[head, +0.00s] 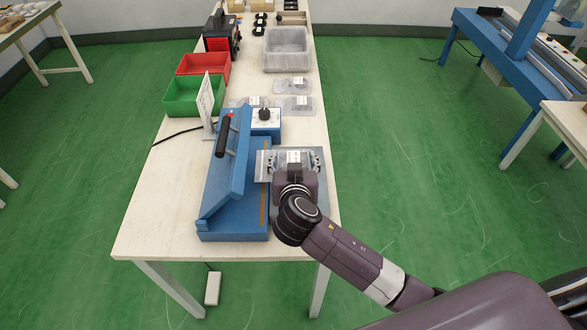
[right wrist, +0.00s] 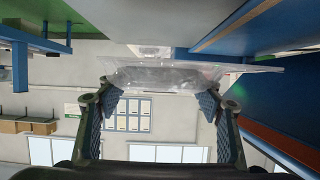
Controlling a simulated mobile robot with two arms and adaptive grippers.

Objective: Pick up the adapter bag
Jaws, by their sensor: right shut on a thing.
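A clear plastic adapter bag with a white label (head: 293,156) is at the right side of the blue sealing machine (head: 228,190). My right gripper (head: 293,165) reaches over the bag from the front and is shut on it. In the right wrist view, the clear bag (right wrist: 165,76) spans the space at the tips of my right gripper's fingers (right wrist: 160,101), its film crumpled. What the bag holds is hard to make out. My left gripper is not in view.
The sealing machine's lid, with a black handle (head: 225,136), stands raised left of my gripper. More bags (head: 297,104) lie behind it, before a grey tray (head: 286,50). Green (head: 193,95) and red bins (head: 203,67) stand at the left. The table's front left is clear.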

